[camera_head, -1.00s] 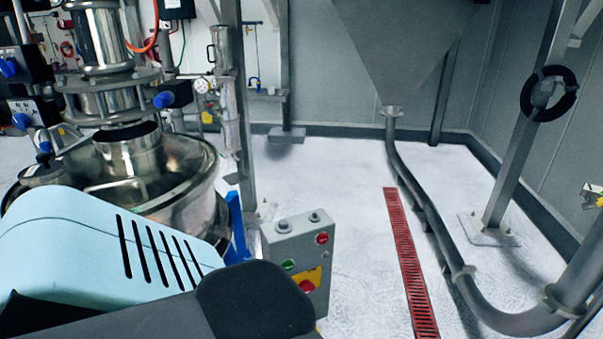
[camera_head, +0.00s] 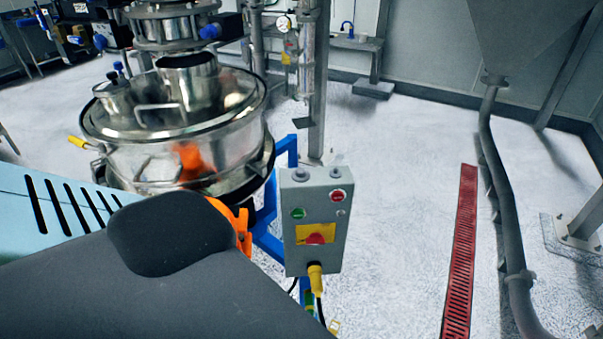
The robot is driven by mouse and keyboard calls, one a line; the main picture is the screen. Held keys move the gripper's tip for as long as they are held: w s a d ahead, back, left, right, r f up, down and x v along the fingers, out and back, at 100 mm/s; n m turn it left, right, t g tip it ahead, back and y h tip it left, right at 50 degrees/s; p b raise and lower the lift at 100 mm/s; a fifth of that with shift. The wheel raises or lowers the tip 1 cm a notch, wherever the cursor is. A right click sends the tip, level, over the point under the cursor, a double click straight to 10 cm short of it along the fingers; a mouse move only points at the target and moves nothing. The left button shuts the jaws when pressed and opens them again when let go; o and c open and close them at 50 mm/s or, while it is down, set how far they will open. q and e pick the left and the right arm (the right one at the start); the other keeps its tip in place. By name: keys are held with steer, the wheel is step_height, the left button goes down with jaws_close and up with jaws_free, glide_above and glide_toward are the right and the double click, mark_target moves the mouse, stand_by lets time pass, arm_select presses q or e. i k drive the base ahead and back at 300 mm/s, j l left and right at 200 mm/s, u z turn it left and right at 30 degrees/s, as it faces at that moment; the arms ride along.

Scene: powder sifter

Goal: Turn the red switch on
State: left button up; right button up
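The red switch (camera_head: 316,239) is a red knob on a yellow plate, low on the front of a grey control box (camera_head: 322,267). The box also has a green button (camera_head: 298,213) and a red button (camera_head: 337,195) above the switch. The switch is in clear view, with nothing of mine touching it. Its exact turn position is too small to read. Neither gripper can be made out. A pale blue and dark grey part of my own body fills the lower left, left of the box.
A steel sifter (camera_head: 150,160) stands behind the box on a blue frame (camera_head: 268,243). An orange part (camera_head: 243,236) shows beside the box, partly hidden. A yellow plug (camera_head: 315,279) and cable hang below the box.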

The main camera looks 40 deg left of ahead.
mark_target(315, 239)
steer(key=i+l+u, duration=0.15)
steer(key=l+u, duration=0.25)
steer(key=i+l+u, duration=0.1)
steer(key=l+u, duration=0.55)
steer(key=l, duration=0.2)
steer(key=l+u, duration=0.25)
steer(key=l, duration=0.25)
